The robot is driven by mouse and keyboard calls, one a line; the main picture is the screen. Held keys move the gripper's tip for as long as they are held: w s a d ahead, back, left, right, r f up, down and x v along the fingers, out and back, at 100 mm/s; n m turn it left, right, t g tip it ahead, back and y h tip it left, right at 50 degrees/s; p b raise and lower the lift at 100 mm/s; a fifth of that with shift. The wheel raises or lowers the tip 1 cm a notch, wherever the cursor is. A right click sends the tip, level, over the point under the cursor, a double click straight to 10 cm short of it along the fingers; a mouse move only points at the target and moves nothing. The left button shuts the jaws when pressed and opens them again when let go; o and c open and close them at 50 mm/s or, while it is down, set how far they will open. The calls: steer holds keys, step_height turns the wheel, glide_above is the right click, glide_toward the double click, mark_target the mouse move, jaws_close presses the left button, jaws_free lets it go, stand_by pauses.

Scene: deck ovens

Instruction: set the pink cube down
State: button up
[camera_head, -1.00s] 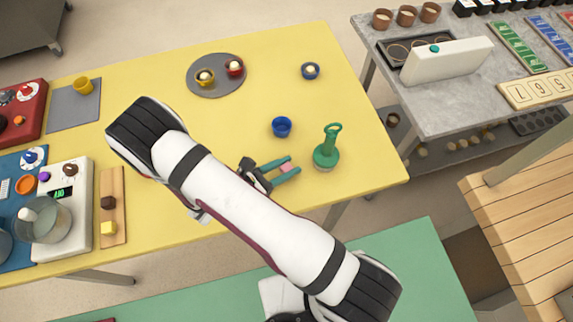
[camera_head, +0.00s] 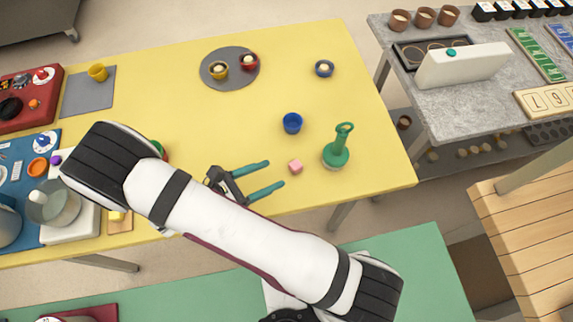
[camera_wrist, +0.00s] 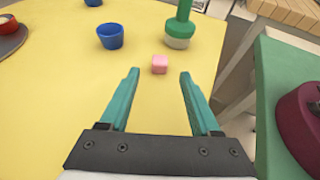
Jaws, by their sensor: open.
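The pink cube (camera_head: 295,167) rests on the yellow table, between the blue cup and the green bell-shaped object, nearer the front edge. It also shows in the wrist view (camera_wrist: 160,64), ahead of the fingertips and clear of them. My gripper (camera_head: 276,174) is open, with its two green fingers spread and nothing between them. The fingers point toward the cube from the left. In the wrist view the gripper (camera_wrist: 158,73) has a wide gap, and the cube lies just beyond it.
A blue cup (camera_head: 292,123) stands behind the cube, and the green bell-shaped object (camera_head: 337,152) stands to its right. A grey round mat (camera_head: 213,80) with small bowls lies farther back. The table's right edge is near the green object. The table's middle is clear.

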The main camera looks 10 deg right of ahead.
steer(key=v, duration=0.2)
steer(key=shift+s+a+r, duration=0.1)
steer(key=shift+a+r, duration=0.05)
steer(key=shift+a, duration=0.15)
steer(key=shift+s+d+r+m+g, duration=0.15)
steer(key=shift+d+r+m+g, duration=0.15)
steer(key=shift+r+m+g, duration=0.35)
steer(key=s+d+r+m+g+y, duration=0.55)
steer(key=d+r+m+g, duration=0.35)
steer(key=m, duration=0.5)
steer(key=s+a+r+m+t+y, duration=0.3)
steer(key=s+r+m+t+y, duration=0.2)
steer(key=m, duration=0.8)
step_height(320, 180, up, 2)
steer(key=s+y, duration=0.2)
steer(key=y, duration=0.1)
steer(key=shift+s+y, duration=0.35)
steer(key=shift+s, duration=0.05)
